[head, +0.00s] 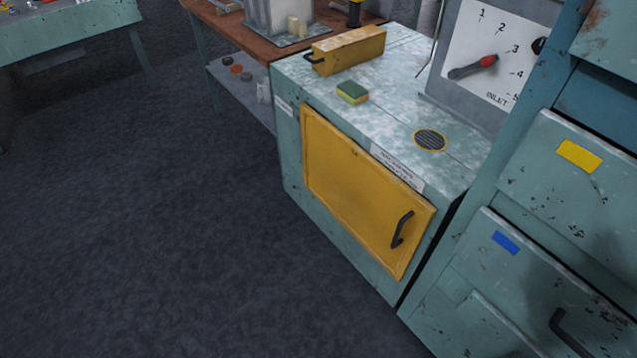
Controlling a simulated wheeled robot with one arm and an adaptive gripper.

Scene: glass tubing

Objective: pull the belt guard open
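A yellow panel door (355,195), which looks like the belt guard, is set in the front of a pale green cabinet (291,187). It looks shut, flush with the cabinet front. A dark bar handle (402,229) stands upright near its right edge. A small white label (398,167) is above the door, its text too small to read. My gripper is not in view, and nothing touches the handle.
A yellow box (350,50), a sponge (352,92) and a round grille (430,139) are on the cabinet top. A green drawer unit (505,243) adjoins at right. A dial panel (495,55) stands behind. The grey floor (150,230) before the door is clear.

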